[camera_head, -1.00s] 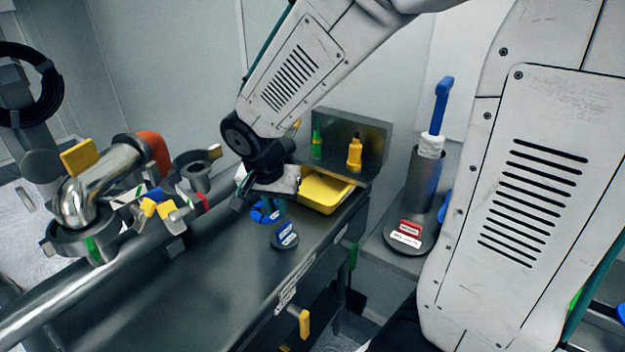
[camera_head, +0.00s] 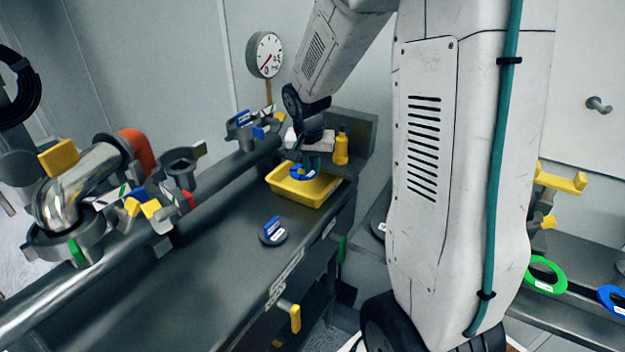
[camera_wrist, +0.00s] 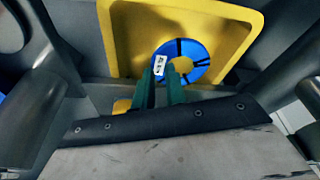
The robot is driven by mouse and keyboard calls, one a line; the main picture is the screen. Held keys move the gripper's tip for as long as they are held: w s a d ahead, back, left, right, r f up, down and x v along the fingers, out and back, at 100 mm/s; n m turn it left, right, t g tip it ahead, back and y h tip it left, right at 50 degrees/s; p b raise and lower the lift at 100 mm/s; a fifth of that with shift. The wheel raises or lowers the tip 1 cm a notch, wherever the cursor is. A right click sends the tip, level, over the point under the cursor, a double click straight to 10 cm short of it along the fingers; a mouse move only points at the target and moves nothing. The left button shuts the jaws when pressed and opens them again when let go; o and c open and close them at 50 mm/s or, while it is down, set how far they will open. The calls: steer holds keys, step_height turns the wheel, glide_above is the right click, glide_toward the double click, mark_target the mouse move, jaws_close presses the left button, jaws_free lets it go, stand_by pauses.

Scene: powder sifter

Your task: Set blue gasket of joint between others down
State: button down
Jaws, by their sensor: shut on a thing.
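In the wrist view the gasket (camera_wrist: 197,53) lies at the ends of my green fingers, in front of the tray's yellow floor. My gripper (camera_head: 314,163) is shut on it. The gripper (camera_wrist: 161,80) also shows in the wrist view, hiding part of the ring's near edge. I cannot tell whether the gasket touches the tray floor.
The yellow tray (camera_head: 289,198) sits on the dark bench near its back panel. A black disc with a blue tag (camera_head: 272,234) stands in front of it. A yellow bottle (camera_head: 341,148) is behind. Steel pipes with clamps (camera_head: 75,190) run along the left.

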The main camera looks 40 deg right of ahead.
mark_target(312, 174)
step_height(312, 174, down, 4)
steer(key=shift+f, duration=0.25)
steer(key=shift+d+f, duration=0.1)
steer(key=shift+d, duration=0.05)
steer(key=shift+f, duration=0.1)
steer(key=c, duration=1.4)
jaws_free()
steer(key=v, duration=1.2)
steer(key=s+a+r+n, duration=0.2)
steer(key=s+a, duration=0.3)
steer(key=s, duration=0.3)
steer(key=s+a+r+n+y, duration=0.1)
steer(key=s+a+n, duration=0.3)
steer(key=s, duration=0.4)
steer(key=s+a+r+n+y, duration=0.1)
steer(key=s+a+r+n, duration=0.2)
steer(key=s+a, duration=0.3)
steer(key=shift+s+a+r+n+g, duration=0.2)
steer(key=shift+s+a+n+g, duration=0.1)
steer(key=shift+s, duration=0.85)
